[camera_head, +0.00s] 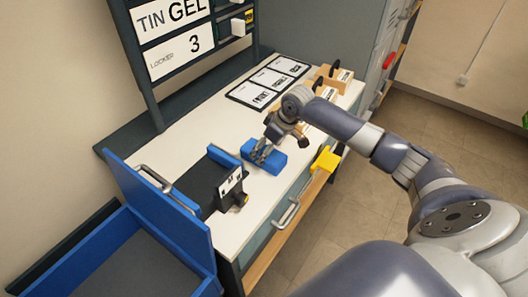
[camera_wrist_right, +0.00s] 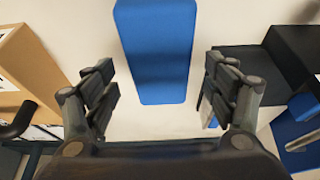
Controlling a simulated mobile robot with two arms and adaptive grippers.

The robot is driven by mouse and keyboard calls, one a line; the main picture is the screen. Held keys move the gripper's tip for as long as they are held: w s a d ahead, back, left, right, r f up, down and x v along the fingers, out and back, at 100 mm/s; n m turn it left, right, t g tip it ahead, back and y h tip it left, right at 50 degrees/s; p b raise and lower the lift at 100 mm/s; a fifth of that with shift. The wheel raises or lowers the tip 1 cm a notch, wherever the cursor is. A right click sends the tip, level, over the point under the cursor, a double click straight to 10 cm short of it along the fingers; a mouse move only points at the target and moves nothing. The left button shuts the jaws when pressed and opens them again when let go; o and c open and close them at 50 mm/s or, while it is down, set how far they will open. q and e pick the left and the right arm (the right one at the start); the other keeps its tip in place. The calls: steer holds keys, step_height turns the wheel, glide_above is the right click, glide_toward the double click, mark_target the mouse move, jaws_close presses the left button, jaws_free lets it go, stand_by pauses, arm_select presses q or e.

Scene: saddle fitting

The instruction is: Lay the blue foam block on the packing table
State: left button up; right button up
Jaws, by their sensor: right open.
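The blue foam block (camera_head: 271,157) lies flat on the white top of the packing table (camera_head: 235,115), near its front edge. In the right wrist view the blue block (camera_wrist_right: 157,60) lies beyond and between the fingers. My right gripper (camera_head: 262,152) is above the block, with its open fingers apart; it also shows in the wrist view (camera_wrist_right: 160,98) with nothing between the fingertips. Part of the block is hidden behind the gripper in the head view. My left gripper is not in view.
A dark holder with a white label (camera_head: 230,184) stands left of the block. A yellow piece (camera_head: 325,160) sticks out at the table's front edge. Label cards (camera_head: 268,82) and cardboard boxes (camera_head: 333,78) are farther back. A blue open bin (camera_head: 185,225) is at lower left.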

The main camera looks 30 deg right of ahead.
steer(key=v, duration=0.9)
steer(key=shift+b, duration=0.3)
